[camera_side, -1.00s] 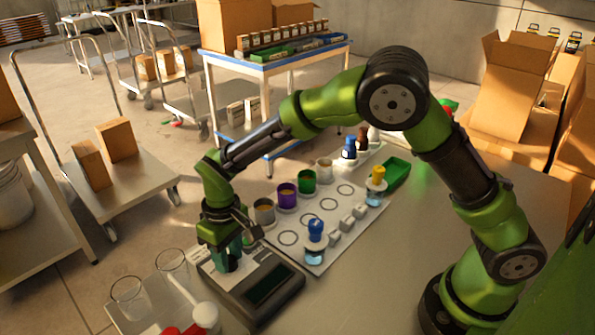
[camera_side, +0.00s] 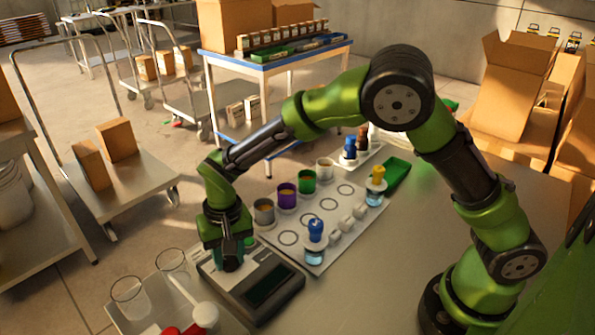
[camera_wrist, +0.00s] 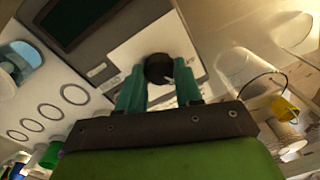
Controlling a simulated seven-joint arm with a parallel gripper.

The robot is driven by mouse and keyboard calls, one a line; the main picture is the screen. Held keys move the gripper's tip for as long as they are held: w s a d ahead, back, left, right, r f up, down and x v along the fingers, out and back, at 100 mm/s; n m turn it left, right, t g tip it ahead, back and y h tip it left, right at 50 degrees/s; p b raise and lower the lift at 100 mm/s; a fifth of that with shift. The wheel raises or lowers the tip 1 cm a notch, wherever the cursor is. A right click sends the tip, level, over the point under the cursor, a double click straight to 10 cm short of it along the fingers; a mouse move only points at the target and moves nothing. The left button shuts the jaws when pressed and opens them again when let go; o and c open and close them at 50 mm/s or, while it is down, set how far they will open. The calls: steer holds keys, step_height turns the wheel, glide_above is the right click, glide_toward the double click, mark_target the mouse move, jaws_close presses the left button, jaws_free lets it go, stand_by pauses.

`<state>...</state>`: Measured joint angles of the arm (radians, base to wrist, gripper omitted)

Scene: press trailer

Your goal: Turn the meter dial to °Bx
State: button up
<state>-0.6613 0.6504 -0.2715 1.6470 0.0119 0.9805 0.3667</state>
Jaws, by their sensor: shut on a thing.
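The meter (camera_side: 262,284) is a grey box with a dark screen near the front of the table. In the wrist view its screen (camera_wrist: 80,18) is at the upper left, and its black round dial (camera_wrist: 158,69) sits on a white label panel. My gripper (camera_side: 230,266) points down over the meter's left part. In the wrist view the green fingers of my gripper (camera_wrist: 158,80) are on either side of the dial and shut on it. A light mark shows on the dial's face. The label's lettering is too small to read, so I cannot tell which unit the dial points at.
A white tray (camera_side: 327,262) with ring marks, several coloured cups and a blue-capped bottle (camera_side: 315,240) lies right behind the meter. Clear beakers (camera_side: 129,296) and a white scoop (camera_side: 205,314) stand to the left and front. The table's right part is clear.

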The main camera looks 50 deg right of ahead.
mark_target(234, 259)
steer(key=m, duration=0.5)
steer(key=shift+r, duration=0.1)
steer(key=shift+m, duration=0.3)
stand_by(0.4)
steer(key=o, duration=1)
steer(key=shift+o, duration=0.2)
step_height(234, 259, up, 17)
steer(key=shift+s+d, duration=0.3)
steer(key=shift+s, duration=0.1)
